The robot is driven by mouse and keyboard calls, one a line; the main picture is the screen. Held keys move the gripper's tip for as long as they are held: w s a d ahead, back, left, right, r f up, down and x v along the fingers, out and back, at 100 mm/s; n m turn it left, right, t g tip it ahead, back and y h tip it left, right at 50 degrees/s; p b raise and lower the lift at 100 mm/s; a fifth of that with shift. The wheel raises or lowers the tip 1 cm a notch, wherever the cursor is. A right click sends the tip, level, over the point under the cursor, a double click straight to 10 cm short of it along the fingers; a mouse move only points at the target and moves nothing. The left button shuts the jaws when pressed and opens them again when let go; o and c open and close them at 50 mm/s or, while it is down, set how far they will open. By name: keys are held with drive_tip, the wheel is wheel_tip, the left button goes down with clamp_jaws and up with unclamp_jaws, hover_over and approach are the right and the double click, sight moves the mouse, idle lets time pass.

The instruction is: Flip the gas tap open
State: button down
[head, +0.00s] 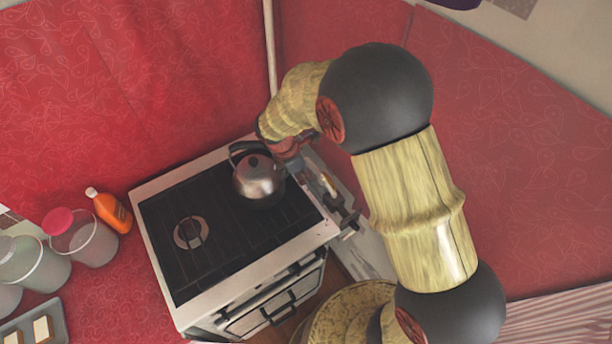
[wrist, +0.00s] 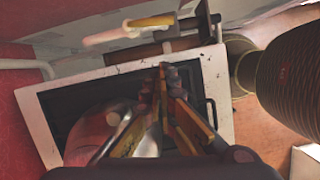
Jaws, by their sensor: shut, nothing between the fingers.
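The gas tap appears as a yellow lever (head: 328,185) on pipework beside the stove's right side in the head view. In the wrist view the yellow lever (wrist: 150,21) lies roughly level near the top, beside a pale pinkish pipe and dark fittings. My gripper (wrist: 163,78) is shut and empty in the wrist view, its fingertips pointing up the picture, below and apart from the lever. In the head view my gripper (head: 297,166) is beside the kettle, over the stove's right edge, and partly hidden by my arm.
A steel kettle (head: 258,181) stands on the white-edged stove (head: 160,195), close to my gripper. A white pipe (head: 270,50) runs down the red wall behind. Glass jars (head: 90,245) and an orange bottle (head: 112,212) stand on the left counter.

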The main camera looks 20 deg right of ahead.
sight(329, 181)
drive_tip(key=b+x, duration=0.1)
drive_tip(key=x, duration=0.6)
drive_tip(key=shift+f, duration=0.1)
drive_tip(key=d, duration=0.2)
drive_tip(key=d+f, duration=0.1)
drive_tip(key=d, duration=0.1)
drive_tip(key=shift+w, duration=0.35)
drive_tip(key=shift+d+n+t+p, duration=0.4)
drive_tip(key=shift+d+n+p, duration=0.5)
drive_tip(key=shift+n, duration=0.2)
